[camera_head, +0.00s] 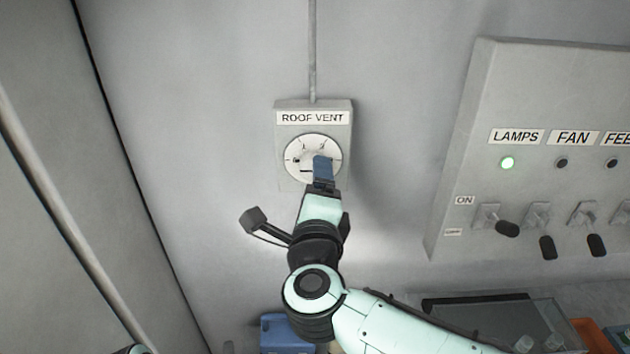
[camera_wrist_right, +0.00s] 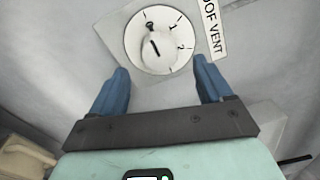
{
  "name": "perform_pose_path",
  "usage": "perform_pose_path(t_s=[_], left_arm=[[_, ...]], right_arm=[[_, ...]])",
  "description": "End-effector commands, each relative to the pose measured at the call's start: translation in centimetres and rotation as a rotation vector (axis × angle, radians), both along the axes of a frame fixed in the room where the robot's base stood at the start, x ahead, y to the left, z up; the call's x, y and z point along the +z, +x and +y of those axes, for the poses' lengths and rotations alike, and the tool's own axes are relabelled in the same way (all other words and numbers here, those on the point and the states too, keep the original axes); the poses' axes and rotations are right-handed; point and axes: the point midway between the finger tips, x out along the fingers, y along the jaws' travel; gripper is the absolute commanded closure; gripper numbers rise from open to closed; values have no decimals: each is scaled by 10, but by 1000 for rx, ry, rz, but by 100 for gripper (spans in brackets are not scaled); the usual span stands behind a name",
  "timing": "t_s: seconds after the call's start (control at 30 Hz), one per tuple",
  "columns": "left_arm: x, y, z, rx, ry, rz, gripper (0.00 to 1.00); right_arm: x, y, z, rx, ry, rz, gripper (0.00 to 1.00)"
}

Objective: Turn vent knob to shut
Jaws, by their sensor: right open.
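The roof vent box (camera_head: 284,122) is on the grey wall in the head view, with a round white dial (camera_head: 296,149). In the right wrist view the dial (camera_wrist_right: 180,62) shows a pale knob (camera_wrist_right: 165,46) with a short black line on it. The marks 1 and 2 are to the right of the knob and a small dark symbol is above it. My right gripper (camera_head: 323,160) is in front of the dial in the head view and hides part of it. In the right wrist view its blue fingers (camera_wrist_right: 160,68) are apart, below and either side of the knob, with nothing between them.
A switch panel (camera_head: 462,140) with LAMPS and FAN labels, a lit green lamp (camera_head: 507,163) and black-handled levers (camera_head: 507,229) is to the right. A conduit (camera_head: 312,50) runs up from the box. A blue container (camera_head: 285,335) and a clear-sided box (camera_head: 500,325) are below.

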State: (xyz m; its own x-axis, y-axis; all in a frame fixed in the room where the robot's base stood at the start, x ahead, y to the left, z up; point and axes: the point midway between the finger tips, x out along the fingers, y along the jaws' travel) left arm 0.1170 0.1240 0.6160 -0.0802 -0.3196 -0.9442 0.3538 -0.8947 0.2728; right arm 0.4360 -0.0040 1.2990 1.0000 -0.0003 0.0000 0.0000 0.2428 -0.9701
Motion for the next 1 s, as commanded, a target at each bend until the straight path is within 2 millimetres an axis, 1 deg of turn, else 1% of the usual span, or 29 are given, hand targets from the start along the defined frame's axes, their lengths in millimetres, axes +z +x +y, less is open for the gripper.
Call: perform_pose_path(t_s=[0.03,0.2,0.3,0.4,0.5,0.6,1.0], left_arm=[[-7,-4,0,0,1,5,100],[-16,-9,0,0,0,10,100],[-20,-11,0,0,0,12,100],[-22,-12,0,0,0,13,100],[-23,-12,0,-1,-1,14,100],[-23,-12,0,-1,-1,14,100],[-23,-12,0,0,0,13,100]], right_arm=[[-3,-15,0,3,1,-2,21],[-2,-52,0,3,0,-2,21],[-2,-69,0,2,0,-1,21],[-1,-82,0,2,-1,0,21],[-1,-89,0,1,-1,0,21],[-1,-91,0,0,-1,0,21],[-1,-91,0,0,-1,0,21]])
